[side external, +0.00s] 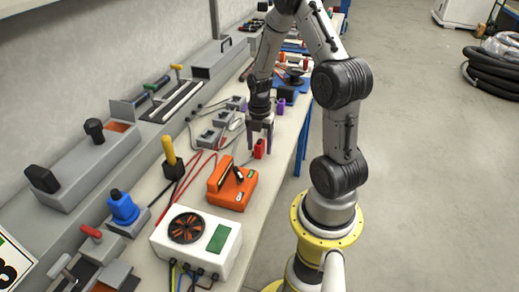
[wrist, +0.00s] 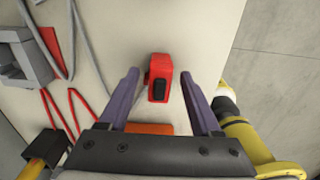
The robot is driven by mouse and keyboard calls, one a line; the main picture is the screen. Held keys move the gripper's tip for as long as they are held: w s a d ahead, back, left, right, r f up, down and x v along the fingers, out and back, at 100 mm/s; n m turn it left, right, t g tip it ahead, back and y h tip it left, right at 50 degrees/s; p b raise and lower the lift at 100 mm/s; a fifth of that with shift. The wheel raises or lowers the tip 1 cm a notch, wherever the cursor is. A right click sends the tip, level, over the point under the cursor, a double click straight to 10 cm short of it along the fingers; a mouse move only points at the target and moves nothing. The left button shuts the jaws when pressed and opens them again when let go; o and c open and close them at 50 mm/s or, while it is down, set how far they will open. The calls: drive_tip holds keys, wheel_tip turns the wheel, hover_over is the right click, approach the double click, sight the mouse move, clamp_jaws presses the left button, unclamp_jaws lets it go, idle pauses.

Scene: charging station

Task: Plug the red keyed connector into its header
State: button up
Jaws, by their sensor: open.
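The red connector (side external: 259,148) stands on the bench between the fingers of my gripper (side external: 259,141). In the wrist view, the connector (wrist: 160,68) shows a black raised part on its near side. My gripper (wrist: 161,75) is open, with one purple finger on each side and a visible gap to the connector. A grey hollow block (wrist: 22,60) with a red patch beside it is at the left edge of the wrist view. It appears to be among the grey blocks (side external: 206,138) left of my gripper in the side view; I cannot tell for certain which is the red connector's header.
An orange device (side external: 232,184) sits close in front of my gripper. A white box with a fan (side external: 196,242) is nearer the camera. A purple connector (side external: 281,104) stands farther back. The bench edge is close on the right.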

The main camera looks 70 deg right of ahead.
drive_tip(key=shift+f, duration=0.75)
clamp_jaws()
drive_tip(key=shift+r, duration=0.15)
